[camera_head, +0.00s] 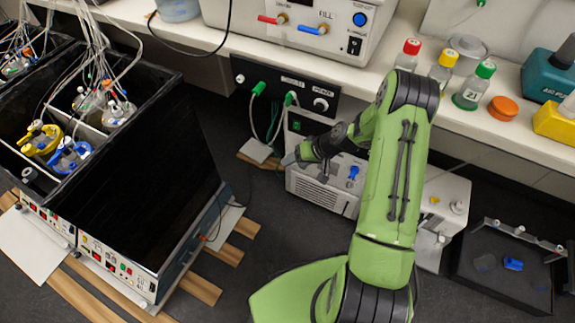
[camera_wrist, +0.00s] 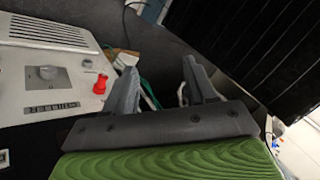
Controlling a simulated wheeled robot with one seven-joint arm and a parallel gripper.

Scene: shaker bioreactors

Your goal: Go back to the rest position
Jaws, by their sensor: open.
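My gripper (camera_head: 290,158) is at the end of my green arm in the head view, in front of the white unit with the vent grille (camera_head: 322,192). It points left, towards the black-walled shaker box (camera_head: 135,185), and is apart from it. In the wrist view my gripper (camera_wrist: 160,72) shows two grey fingers spread apart with nothing between them. Green and white cables show behind the fingers, beyond their tips. My forearm hides part of the white unit and the bench front.
The white bench (camera_head: 480,125) holds red-, yellow- and green-capped bottles, an orange lid (camera_head: 502,108) and a teal device (camera_head: 550,75). A black tray (camera_head: 505,270) with a blue item lies at the right. Wooden slats (camera_head: 200,288) lie under the shaker. Dark floor between shaker and arm is clear.

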